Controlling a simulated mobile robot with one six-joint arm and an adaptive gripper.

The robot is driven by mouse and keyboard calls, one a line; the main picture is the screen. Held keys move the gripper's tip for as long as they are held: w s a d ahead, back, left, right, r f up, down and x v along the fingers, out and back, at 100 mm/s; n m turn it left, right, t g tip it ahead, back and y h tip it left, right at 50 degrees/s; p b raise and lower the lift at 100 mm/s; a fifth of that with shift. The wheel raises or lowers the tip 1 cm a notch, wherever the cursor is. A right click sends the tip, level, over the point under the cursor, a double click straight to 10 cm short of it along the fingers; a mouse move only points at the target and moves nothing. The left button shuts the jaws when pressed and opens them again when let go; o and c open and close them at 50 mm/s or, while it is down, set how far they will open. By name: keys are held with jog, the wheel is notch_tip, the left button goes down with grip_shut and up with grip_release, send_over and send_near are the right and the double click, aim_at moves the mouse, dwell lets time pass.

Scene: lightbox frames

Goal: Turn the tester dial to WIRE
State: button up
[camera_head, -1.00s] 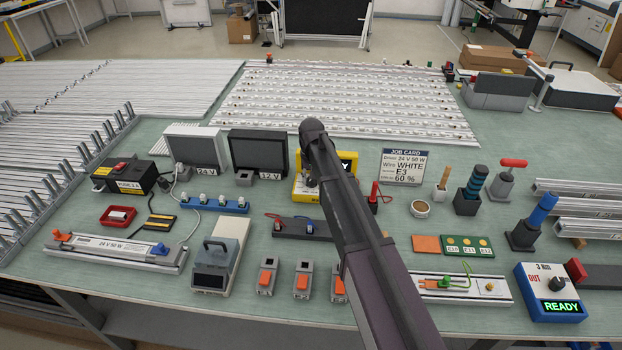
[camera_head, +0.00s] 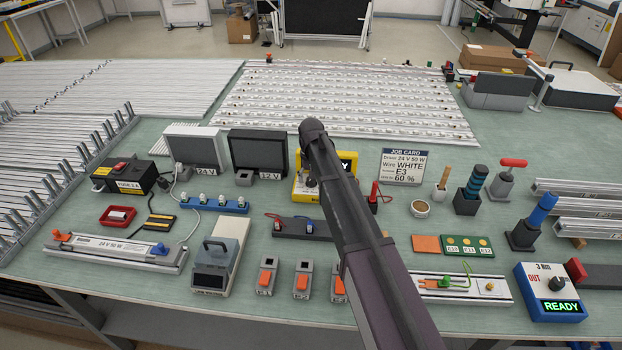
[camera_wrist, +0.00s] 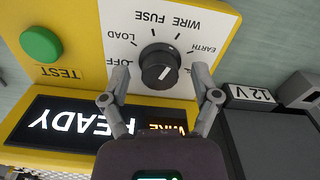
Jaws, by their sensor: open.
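The yellow tester (camera_head: 299,192) stands at mid-bench in the head view, largely hidden behind my arm. It fills much of the wrist view (camera_wrist: 75,75), upside down. Its black dial (camera_wrist: 160,66) sits on a white plate marked OFF, LOAD, FUSE, WIRE and EARTH. The white mark on the dial lines up towards the WIRE tick. The display (camera_wrist: 85,122) reads READY, with small orange text that appears to read WIRE. My gripper (camera_wrist: 160,73) is open, with one finger on each side of the dial, apparently apart from it. The head view hides its fingertips.
A green TEST button (camera_wrist: 40,43) is on the tester. The dark 12 V unit (camera_head: 259,152) stands close beside it. A job card (camera_head: 403,167) stands to the right, and a red-handled tool (camera_head: 374,192) is near my arm. Small switches (camera_head: 302,281) lie in front.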

jog(key=shift+m, duration=0.4)
jog(key=m, duration=0.6)
jog(key=shift+m, duration=0.4)
notch_tip(320, 180, up, 14)
jog(key=p, duration=1.4)
jog(key=s+d+f+n+b, duration=0.2)
jog(key=s+d+n, duration=0.2)
jog(key=s+d, duration=1.6)
jog(key=shift+s+d+f+n+b, duration=0.2)
jog(key=shift+s+f+n+b, duration=0.15)
jog(key=shift+s, duration=0.4)
jog(key=shift+n, duration=0.35)
jog(key=s, duration=0.1)
jog(key=s+d, duration=0.1)
jog(key=s, duration=0.1)
jog(key=s+d, duration=0.1)
jog(key=shift+s+d+f, duration=0.2)
jog(key=shift+s+f, duration=0.05)
